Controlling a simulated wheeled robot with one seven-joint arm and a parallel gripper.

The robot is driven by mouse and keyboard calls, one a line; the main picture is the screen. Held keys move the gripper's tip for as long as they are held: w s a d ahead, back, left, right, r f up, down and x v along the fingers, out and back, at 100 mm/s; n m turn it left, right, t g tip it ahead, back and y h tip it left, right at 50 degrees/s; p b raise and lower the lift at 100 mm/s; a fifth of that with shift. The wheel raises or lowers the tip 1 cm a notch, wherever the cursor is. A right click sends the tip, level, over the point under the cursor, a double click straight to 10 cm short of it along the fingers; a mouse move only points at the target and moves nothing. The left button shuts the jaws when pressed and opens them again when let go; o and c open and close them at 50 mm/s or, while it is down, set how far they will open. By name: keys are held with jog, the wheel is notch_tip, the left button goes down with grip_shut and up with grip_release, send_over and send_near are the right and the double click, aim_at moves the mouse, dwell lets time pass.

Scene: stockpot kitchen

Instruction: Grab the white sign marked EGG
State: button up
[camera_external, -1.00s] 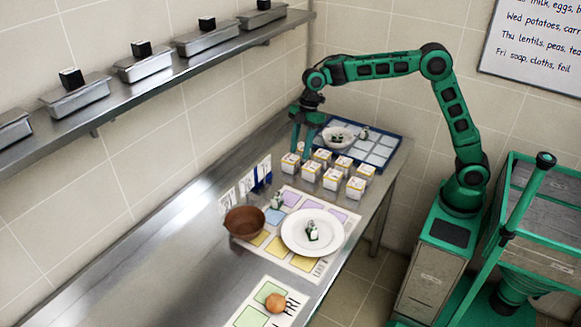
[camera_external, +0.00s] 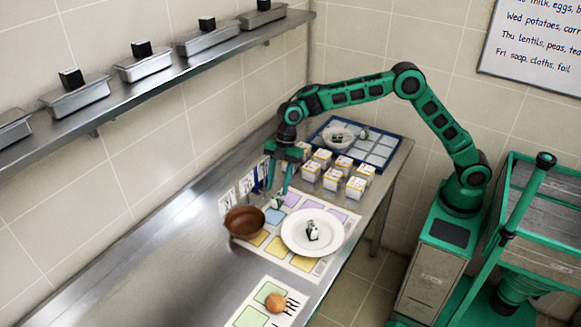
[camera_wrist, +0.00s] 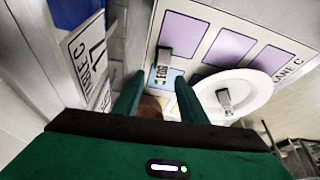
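A small white sign with dark letters that seem to read EGG (camera_wrist: 163,72) stands on the mat in the wrist view, ahead of and between my fingertips. In the external view it is the small white and dark-green piece (camera_external: 276,201) behind the brown bowl, partly covered by my fingers. My gripper (camera_external: 278,188) points down just above it. In the wrist view my gripper (camera_wrist: 159,80) has its two green fingers apart, with nothing held. A similar small sign (camera_external: 312,231) lies on the white plate; its lettering is too small to read for certain.
The brown bowl (camera_external: 245,222) and white plate (camera_external: 296,246) stand close by on the mat. Upright white cards (camera_external: 246,184) line the left side. Several white boxes (camera_external: 332,179) and a blue tray (camera_external: 388,143) lie behind. The front left counter is clear.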

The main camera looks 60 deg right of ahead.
aim_at(277, 195)
jog(key=x, duration=0.5)
jog(key=shift+d, duration=0.25)
grip_shut()
